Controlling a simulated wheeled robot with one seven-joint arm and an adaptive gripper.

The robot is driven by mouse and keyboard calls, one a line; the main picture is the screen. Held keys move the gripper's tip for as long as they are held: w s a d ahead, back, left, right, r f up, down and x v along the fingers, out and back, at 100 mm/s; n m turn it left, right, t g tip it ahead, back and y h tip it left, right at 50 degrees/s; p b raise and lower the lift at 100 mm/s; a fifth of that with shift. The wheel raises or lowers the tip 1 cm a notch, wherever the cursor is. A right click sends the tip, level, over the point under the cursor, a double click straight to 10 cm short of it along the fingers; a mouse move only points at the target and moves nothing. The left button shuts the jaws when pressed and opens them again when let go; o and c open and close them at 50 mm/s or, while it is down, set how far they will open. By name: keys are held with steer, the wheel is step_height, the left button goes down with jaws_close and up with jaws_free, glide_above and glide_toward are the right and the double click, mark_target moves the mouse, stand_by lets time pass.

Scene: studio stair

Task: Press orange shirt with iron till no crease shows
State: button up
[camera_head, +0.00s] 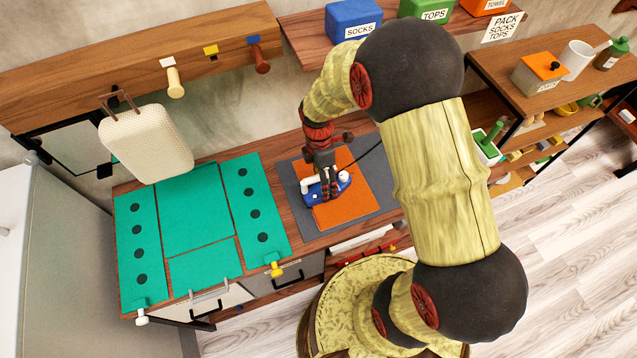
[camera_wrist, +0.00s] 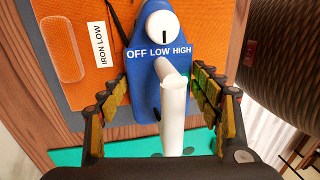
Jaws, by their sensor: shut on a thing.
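The orange shirt (camera_head: 355,208) lies flat and folded on a grey pressing mat (camera_head: 294,172). In the wrist view, the shirt (camera_wrist: 70,85) carries a raised, paler oblong crease (camera_wrist: 62,45) and a white label reading IRON LOW (camera_wrist: 100,45). The blue iron (camera_head: 343,186) is over the shirt; I cannot tell whether its sole touches the cloth. Its white dial (camera_wrist: 162,25) has a black mark facing LOW. My gripper (camera_head: 326,182) is shut on the iron's white handle (camera_wrist: 173,115), with its fingers on both sides in the wrist view (camera_wrist: 163,83).
A green board with dark dots (camera_head: 195,215) covers the counter's left side. Bins labelled SOCKS (camera_head: 353,20) and TOPS (camera_head: 425,8) sit on the back shelf. A dark cord (camera_head: 372,151) runs from the iron.

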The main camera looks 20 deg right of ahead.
mark_target(348, 175)
steer(key=shift+d+p, duration=0.4)
steer(key=shift+d, duration=3.65)
steer(key=shift+a+r, duration=0.1)
steer(key=shift+a, duration=1.15)
steer(key=shift+s+a+f+p, duration=0.1)
steer(key=shift+a+p, duration=0.2)
steer(key=shift+a, duration=1.6)
steer(key=shift+a+f+p, duration=0.1)
steer(key=shift+a+p, duration=0.2)
steer(key=shift+a, duration=1.55)
steer(key=shift+d+r+p, duration=0.15)
steer(key=shift+d+p, duration=0.05)
steer(key=shift+d, duration=1.1)
steer(key=shift+d+r+p, duration=0.1)
steer(key=shift+d+p, duration=0.05)
steer(key=shift+d, duration=1.1)
steer(key=shift+d+f, duration=0.15)
steer(key=shift+d, duration=1.1)
steer(key=shift+d+f, duration=0.1)
steer(key=shift+d, duration=1.1)
steer(key=shift+r+p, duration=2.05)
steer(key=shift+r, duration=0.55)
